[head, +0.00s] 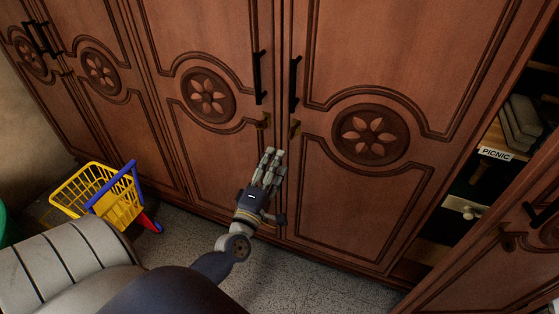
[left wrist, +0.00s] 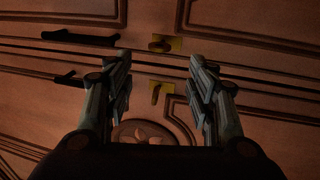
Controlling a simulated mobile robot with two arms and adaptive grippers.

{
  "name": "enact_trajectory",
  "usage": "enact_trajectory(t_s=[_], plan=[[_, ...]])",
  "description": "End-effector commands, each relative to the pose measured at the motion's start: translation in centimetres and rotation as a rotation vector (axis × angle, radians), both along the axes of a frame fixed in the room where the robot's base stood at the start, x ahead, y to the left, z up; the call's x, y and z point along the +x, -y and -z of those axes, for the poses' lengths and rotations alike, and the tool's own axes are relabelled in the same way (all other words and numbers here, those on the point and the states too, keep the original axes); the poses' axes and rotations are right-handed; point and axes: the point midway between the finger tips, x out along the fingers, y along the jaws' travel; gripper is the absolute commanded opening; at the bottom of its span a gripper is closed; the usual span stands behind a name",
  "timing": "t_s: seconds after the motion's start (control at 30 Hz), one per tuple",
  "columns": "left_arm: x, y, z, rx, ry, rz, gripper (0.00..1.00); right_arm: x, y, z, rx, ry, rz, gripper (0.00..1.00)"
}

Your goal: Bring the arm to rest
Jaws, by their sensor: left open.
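My left gripper (head: 268,172) is in front of the shut brown wooden wardrobe doors, just below the latch area. Its fingers point up along the door seam. In the left wrist view the two fingers (left wrist: 160,82) stand apart with nothing between them. Two small brass plates (left wrist: 162,88) with dark fittings show beyond the fingers. The left door (head: 185,60) and right door (head: 390,50) carry black vertical handles, and each has a round carved flower. I cannot tell whether the fingers touch the door. My right gripper is in neither view.
A yellow toy shopping cart (head: 92,192) with a blue handle stands on the floor at the left. At the right an open compartment holds a shelf labelled PICNIC (head: 495,153). An open door panel (head: 500,255) leans out at the lower right. Grey floor (head: 300,280) lies below the doors.

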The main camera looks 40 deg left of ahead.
Motion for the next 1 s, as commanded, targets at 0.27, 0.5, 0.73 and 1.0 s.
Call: enact_trajectory(t_s=[0.27, 0.5, 0.73, 1.0], plan=[[0.0, 0.0, 0.3, 0.005, -0.006, 0.001, 0.51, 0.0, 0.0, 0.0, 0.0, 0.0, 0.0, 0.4], [-0.3, 2.1, 10.1, 0.211, -0.245, 0.052, 0.51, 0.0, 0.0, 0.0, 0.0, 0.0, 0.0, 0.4], [-5.1, 6.0, 26.6, 0.573, -0.636, 0.24, 0.51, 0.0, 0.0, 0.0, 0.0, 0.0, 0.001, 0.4], [-17.4, 10.1, 42.8, 0.965, -1.024, 0.599, 0.51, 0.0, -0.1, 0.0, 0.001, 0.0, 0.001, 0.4]])
